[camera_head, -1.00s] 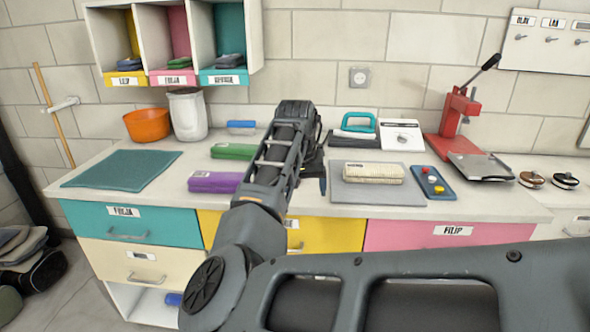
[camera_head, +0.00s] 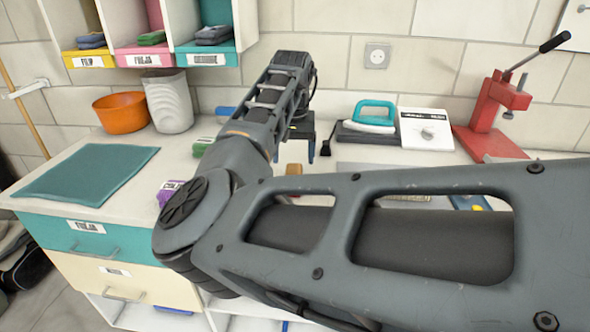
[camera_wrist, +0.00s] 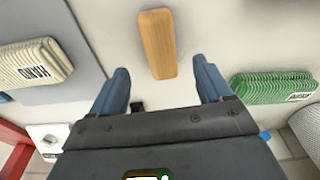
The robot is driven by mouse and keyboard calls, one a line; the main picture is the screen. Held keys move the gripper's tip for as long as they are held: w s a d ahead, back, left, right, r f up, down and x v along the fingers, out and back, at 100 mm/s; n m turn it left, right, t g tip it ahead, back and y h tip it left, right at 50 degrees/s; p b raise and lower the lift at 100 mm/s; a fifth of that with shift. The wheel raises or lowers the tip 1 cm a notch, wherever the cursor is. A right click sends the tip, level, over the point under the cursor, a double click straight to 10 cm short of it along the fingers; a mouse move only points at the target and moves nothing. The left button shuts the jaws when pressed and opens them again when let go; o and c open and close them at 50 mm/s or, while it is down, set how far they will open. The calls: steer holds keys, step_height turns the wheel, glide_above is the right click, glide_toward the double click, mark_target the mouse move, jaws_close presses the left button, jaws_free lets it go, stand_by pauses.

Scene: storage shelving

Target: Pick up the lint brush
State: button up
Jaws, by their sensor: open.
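A tan wooden oblong piece (camera_wrist: 157,44), probably the lint brush, lies on the pale worktop in the wrist view. I cannot make out bristles or a roller on it. In the head view only a small part of it (camera_head: 293,170) shows, behind my arm. My gripper (camera_wrist: 160,66) is open and empty. Its two dark blue fingers stand apart, with the near end of the wooden piece between them in the picture. The exact height of the fingers above the worktop cannot be told. My gripper also shows in the head view (camera_head: 310,150), partly hidden.
A green labelled bundle (camera_wrist: 275,88) and a cream labelled one (camera_wrist: 33,62) lie to either side. A teal-handled iron (camera_head: 374,118), white dial box (camera_head: 427,128) and red press (camera_head: 490,125) stand at the back. A teal mat (camera_head: 88,172) lies left; an orange bowl (camera_head: 121,112) is behind.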

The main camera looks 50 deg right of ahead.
mark_target(293, 174)
steer(key=shift+w+d+f, duration=0.1)
steer(key=shift+d+f, duration=0.05)
steer(key=shift+f, duration=0.15)
steer(key=shift+w+d+f+p, duration=0.1)
steer(key=shift+w+f+p, duration=0.1)
steer(key=shift+f, duration=1)
steer(key=shift+w+d+f+p, duration=0.1)
steer(key=shift+d+f+p, duration=0.05)
steer(key=shift+f, duration=1)
steer(key=shift+w+d+f+p, duration=0.1)
steer(key=shift+f+p, duration=0.1)
steer(key=shift+f, duration=1)
steer(key=shift+c, duration=0.4)
steer(key=c, duration=1)
steer(key=shift+r, duration=0.1)
